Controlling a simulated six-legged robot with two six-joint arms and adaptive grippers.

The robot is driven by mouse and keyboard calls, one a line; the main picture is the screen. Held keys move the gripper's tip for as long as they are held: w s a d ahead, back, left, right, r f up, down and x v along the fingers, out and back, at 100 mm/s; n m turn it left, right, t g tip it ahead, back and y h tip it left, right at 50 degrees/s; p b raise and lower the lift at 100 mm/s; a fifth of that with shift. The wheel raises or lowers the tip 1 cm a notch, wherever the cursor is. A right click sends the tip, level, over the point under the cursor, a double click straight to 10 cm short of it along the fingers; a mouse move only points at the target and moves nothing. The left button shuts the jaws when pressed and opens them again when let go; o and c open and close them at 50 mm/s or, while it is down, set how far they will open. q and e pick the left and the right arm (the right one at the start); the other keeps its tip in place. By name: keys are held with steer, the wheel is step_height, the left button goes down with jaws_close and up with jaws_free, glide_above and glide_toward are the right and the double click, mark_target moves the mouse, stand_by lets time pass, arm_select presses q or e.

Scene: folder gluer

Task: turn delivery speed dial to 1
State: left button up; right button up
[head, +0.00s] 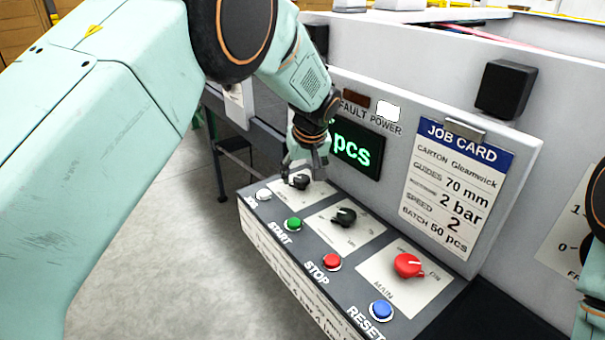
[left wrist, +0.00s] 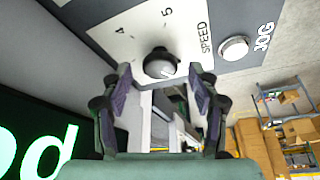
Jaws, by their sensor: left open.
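The speed dial is a black knob (head: 299,182) on a white plate at the far left end of the control panel (head: 262,208). In the left wrist view the knob (left wrist: 159,62) stands beside the word SPEED, with 4 and 5 readable; the other numbers are hidden. A pale mark shows on the knob, but I cannot tell which number it points to. My left gripper (head: 306,160) is directly over the dial. In the left wrist view its open fingertips (left wrist: 163,78) lie on either side of the knob; contact cannot be told. My right gripper is out of view.
Close by are a white JOG button (head: 264,194), a green START button (head: 294,224), another black dial (head: 344,217), a red STOP button (head: 331,262), a red MAIN switch (head: 408,265) and a blue RESET button (head: 381,310). A display (head: 356,148) and job card (head: 455,190) stand behind.

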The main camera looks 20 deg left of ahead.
arm_select(q)
steer(key=v, duration=1.1)
steer(key=shift+s, duration=0.15)
